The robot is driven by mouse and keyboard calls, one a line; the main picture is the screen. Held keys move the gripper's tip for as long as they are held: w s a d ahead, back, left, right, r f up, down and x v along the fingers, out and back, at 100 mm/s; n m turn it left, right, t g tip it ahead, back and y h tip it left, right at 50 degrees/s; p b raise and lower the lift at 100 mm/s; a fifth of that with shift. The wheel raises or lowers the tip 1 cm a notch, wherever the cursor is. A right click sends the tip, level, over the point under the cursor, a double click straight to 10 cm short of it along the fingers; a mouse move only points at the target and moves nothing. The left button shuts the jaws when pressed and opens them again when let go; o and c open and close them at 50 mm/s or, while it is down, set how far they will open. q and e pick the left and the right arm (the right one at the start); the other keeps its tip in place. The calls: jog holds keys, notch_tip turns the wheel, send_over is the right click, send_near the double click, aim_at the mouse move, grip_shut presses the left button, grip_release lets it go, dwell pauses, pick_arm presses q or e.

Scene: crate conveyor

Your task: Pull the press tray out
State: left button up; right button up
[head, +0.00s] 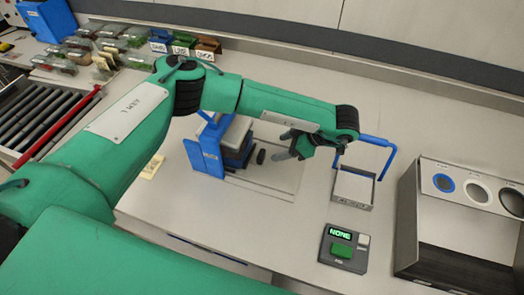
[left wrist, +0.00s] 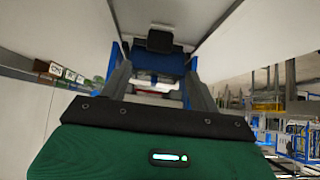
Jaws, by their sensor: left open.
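The press (head: 207,160) stands on the table left of centre in the head view, with a blue frame and a grey and dark block. A small black knob (head: 261,156) shows at its right side, above a pale flat plate (head: 262,188); I cannot tell whether this plate is the press tray. My left gripper (head: 288,147) is open and empty, right of the knob and apart from it, pointing toward the press. In the left wrist view, a blue part with a black block (left wrist: 159,41) appears beyond and between the open fingers (left wrist: 158,92). My right gripper is out of view.
A metal box with a blue bracket (head: 353,188) stands right of the gripper. A panel reading NONE (head: 343,248) sits in front of it. A grey bin unit with round openings (head: 450,225) is at the right. Rollers and several small bins (head: 182,42) lie at the left and back.

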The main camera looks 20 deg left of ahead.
aim_at(263, 153)
pick_arm(q)
jog(key=x, duration=0.3)
jog(key=shift+w+f, duration=0.1)
jog(key=shift+f, duration=0.05)
jog(key=p+x, duration=0.1)
jog(key=x, duration=0.4)
jog(key=shift+a+f, duration=0.2)
jog(key=shift+a, duration=0.1)
jog(key=shift+a+f, duration=0.3)
jog(key=shift+f, duration=0.1)
grip_shut()
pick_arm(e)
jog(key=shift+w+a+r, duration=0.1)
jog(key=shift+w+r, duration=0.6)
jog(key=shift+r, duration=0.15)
